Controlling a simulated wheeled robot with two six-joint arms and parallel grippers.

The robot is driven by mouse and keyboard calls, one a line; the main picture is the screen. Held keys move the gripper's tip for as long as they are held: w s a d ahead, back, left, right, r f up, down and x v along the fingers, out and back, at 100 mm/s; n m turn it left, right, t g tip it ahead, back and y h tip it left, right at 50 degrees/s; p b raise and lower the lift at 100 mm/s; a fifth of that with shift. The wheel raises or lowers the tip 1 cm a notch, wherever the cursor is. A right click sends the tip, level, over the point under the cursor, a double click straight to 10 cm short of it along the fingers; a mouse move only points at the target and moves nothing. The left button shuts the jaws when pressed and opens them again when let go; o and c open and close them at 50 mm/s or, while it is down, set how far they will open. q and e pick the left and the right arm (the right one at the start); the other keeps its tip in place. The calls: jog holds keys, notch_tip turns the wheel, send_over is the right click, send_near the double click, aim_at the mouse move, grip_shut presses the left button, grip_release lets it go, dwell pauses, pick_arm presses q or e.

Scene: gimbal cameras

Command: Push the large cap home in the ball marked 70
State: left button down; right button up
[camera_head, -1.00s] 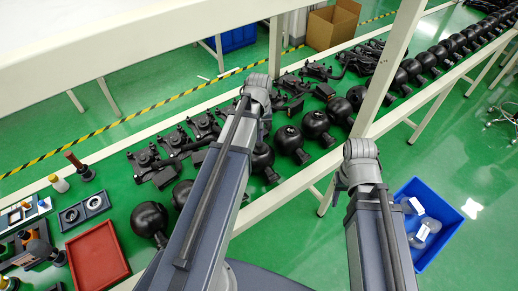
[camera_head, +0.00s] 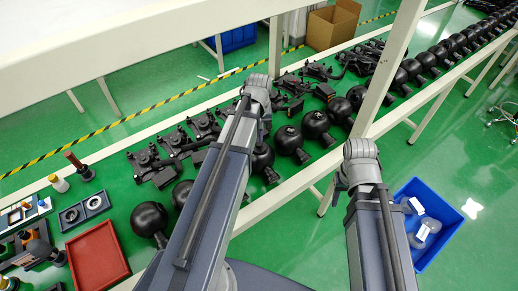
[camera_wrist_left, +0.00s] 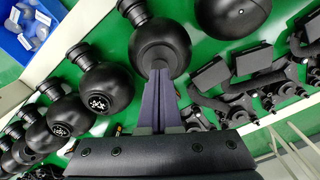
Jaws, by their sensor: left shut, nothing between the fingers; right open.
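Several black balls with short necks lie on the green bench; in the head view one (camera_head: 151,222) is at the near left and others (camera_head: 290,143) are right of my left arm. In the left wrist view two balls carry white marks, one (camera_wrist_left: 104,84) nearer and one (camera_wrist_left: 68,112) further left. The marks are too small to read, so I cannot tell which ball is 70, nor pick out the large cap. My left gripper (camera_wrist_left: 161,76) is shut and empty, its fingertips overlapping the edge of an unmarked ball (camera_wrist_left: 160,42); contact is unclear. My right gripper's fingers are out of sight.
Black bracket assemblies (camera_head: 150,165) line the bench behind the balls. A red tray (camera_head: 97,256) and a grey fixture (camera_head: 84,209) are at the left. A blue bin (camera_head: 452,222) stands on the floor at right. A white post (camera_head: 388,75) rises beside the bench.

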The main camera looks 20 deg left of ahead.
pick_arm(q)
jog(key=shift+f+b, duration=0.9)
jog(key=shift+r, duration=0.1)
dwell(0.6)
notch_tip(320, 180, up, 7)
jog(key=p, duration=0.7)
dwell(0.5)
jog(key=s+d+f+m+b, duration=0.1)
jog(key=s+d+m, duration=0.3)
jog(key=d, duration=0.6)
jog(key=s+d+f+m+y+b, duration=0.1)
jog(key=s+d+m, duration=0.4)
jog(key=s+d, duration=0.3)
jog(key=d, duration=0.3)
jog(key=shift+s+m, duration=0.3)
jog(key=shift+s, duration=0.1)
